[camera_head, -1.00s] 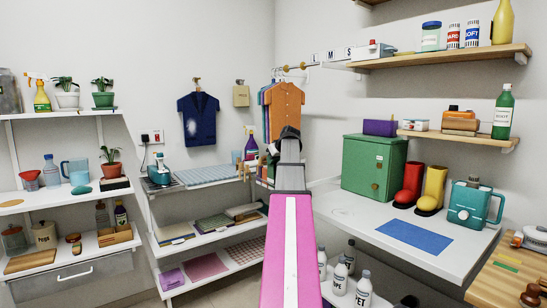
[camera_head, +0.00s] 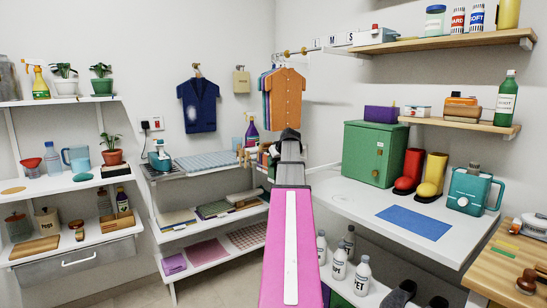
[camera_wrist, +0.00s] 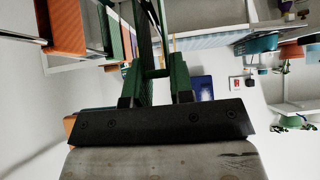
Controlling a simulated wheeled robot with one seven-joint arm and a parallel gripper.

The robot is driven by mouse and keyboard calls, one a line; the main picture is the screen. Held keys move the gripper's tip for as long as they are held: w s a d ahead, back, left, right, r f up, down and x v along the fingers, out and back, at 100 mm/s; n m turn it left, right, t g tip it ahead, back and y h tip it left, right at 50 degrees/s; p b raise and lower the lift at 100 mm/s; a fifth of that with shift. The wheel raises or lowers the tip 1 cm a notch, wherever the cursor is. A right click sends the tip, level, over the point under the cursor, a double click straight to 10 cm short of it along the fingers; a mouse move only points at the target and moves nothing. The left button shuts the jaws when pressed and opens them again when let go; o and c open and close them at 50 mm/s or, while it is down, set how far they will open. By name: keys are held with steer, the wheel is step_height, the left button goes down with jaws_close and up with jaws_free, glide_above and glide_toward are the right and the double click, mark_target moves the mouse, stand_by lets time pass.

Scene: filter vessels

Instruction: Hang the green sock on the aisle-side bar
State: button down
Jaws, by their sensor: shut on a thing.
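My gripper (camera_wrist: 155,85) shows in the wrist view with its two fingers close together. Dark green material shows at and between the fingers, and I take it to be the green sock (camera_wrist: 158,73); its full outline cannot be made out. In the head view my pink forearm and dark wrist point away from me and hide the gripper and what it holds. A rail (camera_head: 300,51) with hanging shirts stands beyond the wrist at the back corner. Which bar is the aisle-side one cannot be told; a low rack (camera_head: 245,157) is partly hidden left of my wrist.
A white counter (camera_head: 350,195) with a green cabinet (camera_head: 368,153) and boots lies to the right. Shelves (camera_head: 75,183) stand left. Bare floor shows at lower left centre.

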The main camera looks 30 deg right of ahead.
mark_target(274, 167)
steer(key=shift+f, duration=1.8)
steer(key=c, duration=0.9)
jaws_free()
steer(key=v, duration=1)
steer(key=shift+s+r, duration=0.2)
steer(key=shift+s, duration=0.1)
